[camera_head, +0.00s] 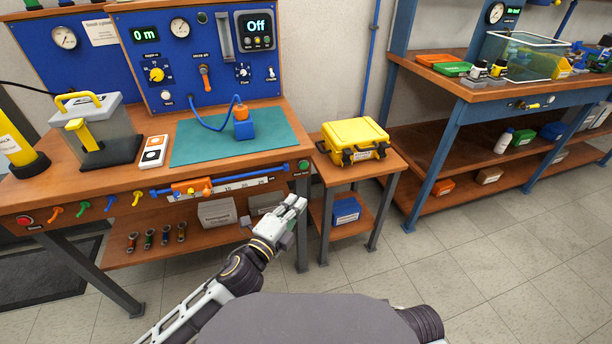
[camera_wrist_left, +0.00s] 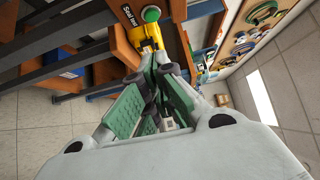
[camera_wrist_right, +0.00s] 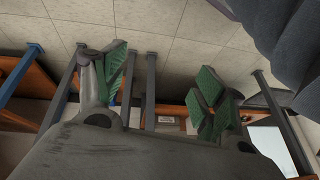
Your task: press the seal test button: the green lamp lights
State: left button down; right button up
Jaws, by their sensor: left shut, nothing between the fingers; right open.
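The green seal test button (camera_head: 304,165) is at the right end of the bench's front edge. In the left wrist view the round green button (camera_wrist_left: 151,14) shows beside its dark label, beyond the fingertips. My left gripper (camera_head: 297,203) is shut and empty, in front of and below the button, apart from it. Its closed fingers (camera_wrist_left: 157,65) also show in the left wrist view. My right gripper (camera_wrist_right: 162,80) is open and empty, seen only in the right wrist view. I cannot make out a lit green lamp in these frames.
The bench (camera_head: 150,190) carries a green mat (camera_head: 195,150) with a blue block (camera_head: 243,128) on it. A yellow case (camera_head: 355,138) stands on a small side table just right of the button. A red button (camera_head: 25,220) sits at the bench's left front. Floor in front is clear.

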aim_at(304, 166)
pick_arm(q)
jog(key=shift+w+a+b+x, duration=0.2)
jog(key=shift+a+b+x, duration=0.25)
jog(key=shift+x, duration=1.5)
jog(key=shift+w+a+b+x, duration=0.25)
jog(key=shift+a+b+x, duration=0.2)
jog(key=shift+x, duration=1.55)
jog(key=shift+w+a+b+x, duration=0.2)
jog(key=shift+a+b+x, duration=0.25)
jog(key=shift+x, duration=1.5)
pick_arm(e)
notch_tip(304, 166, down, 7)
jog(key=a+t+y, duration=0.1)
jog(key=shift+a+r+m, duration=0.2)
jog(key=shift+a+m, duration=0.1)
jog(key=shift+a, duration=0.05)
jog(key=shift+w+r, duration=0.15)
pick_arm(q)
jog(key=shift+w, duration=0.15)
pick_arm(e)
jog(key=shift+r, duration=0.1)
